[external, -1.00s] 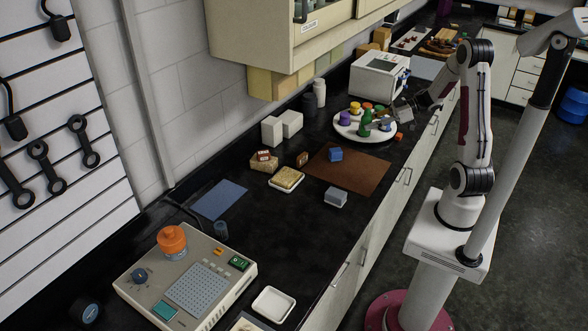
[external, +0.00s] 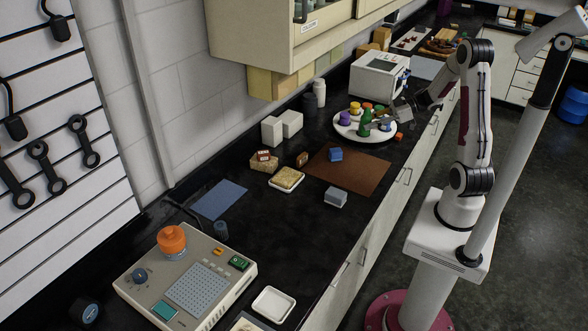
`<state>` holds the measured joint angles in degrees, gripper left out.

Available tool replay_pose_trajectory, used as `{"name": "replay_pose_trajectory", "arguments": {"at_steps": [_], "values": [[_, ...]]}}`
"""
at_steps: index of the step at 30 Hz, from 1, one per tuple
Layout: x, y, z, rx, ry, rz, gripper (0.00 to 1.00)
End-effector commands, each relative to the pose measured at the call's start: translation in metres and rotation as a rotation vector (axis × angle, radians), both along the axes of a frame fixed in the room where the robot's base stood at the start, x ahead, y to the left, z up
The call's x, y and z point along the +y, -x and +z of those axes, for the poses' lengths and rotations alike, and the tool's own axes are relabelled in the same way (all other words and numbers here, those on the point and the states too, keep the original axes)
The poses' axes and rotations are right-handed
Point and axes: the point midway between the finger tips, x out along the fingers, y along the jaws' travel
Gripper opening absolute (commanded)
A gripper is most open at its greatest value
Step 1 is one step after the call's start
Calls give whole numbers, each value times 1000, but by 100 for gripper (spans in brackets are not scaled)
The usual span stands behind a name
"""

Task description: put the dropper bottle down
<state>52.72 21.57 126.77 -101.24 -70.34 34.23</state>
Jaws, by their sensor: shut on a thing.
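A green bottle (external: 364,127), which looks like the dropper bottle, stands upright at the front left of the round white tray (external: 348,132). My gripper (external: 374,117) reaches in from the right, with its fingers at the bottle's upper part, and is shut on it. The fingertips are small and partly lost among the other items. I cannot tell whether the bottle's base touches the tray.
Purple (external: 345,118), yellow (external: 354,108) and several other coloured items crowd the tray around the bottle. A white machine (external: 375,78) stands behind. An orange block (external: 399,136) sits by the tray's right edge.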

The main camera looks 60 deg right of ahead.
Motion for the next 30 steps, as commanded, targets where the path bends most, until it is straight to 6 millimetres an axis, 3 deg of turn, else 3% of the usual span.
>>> {"name": "replay_pose_trajectory", "arguments": {"at_steps": [11, 30], "values": [[48, -17, -2, 1, -2, 110, 8], [178, -49, 0, -9, 8, 405, 8]]}}
